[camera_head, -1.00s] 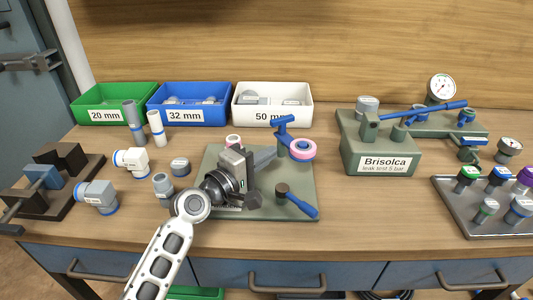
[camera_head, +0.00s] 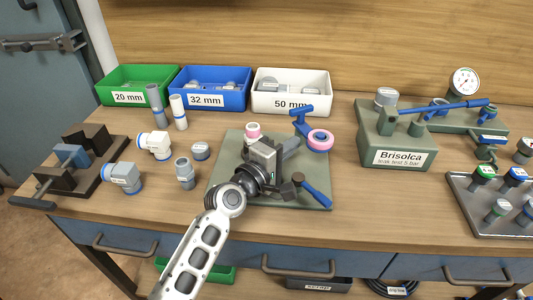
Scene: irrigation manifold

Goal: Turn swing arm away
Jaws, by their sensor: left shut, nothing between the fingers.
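The swing arm is on a grey-green base plate (camera_head: 232,147) in the middle of the bench. It shows as a grey bar (camera_head: 291,143) with a blue handle (camera_head: 304,115) and a pink ring (camera_head: 320,140) at its right end. My left gripper (camera_head: 289,186) is over the plate, in front of the grey bar, and hides part of it. It is shut and empty. I cannot tell whether it touches the bar. A second blue lever (camera_head: 316,193) lies at the plate's front right, close to the fingers. My right gripper is out of view.
Green (camera_head: 128,98), blue (camera_head: 205,100) and white (camera_head: 291,104) bins stand behind. Loose fittings (camera_head: 186,173) lie left of the plate, beside a dark clamp (camera_head: 73,155). The leak test stand (camera_head: 405,157) and a fittings tray (camera_head: 466,202) are at right. Bare wood lies between plate and stand.

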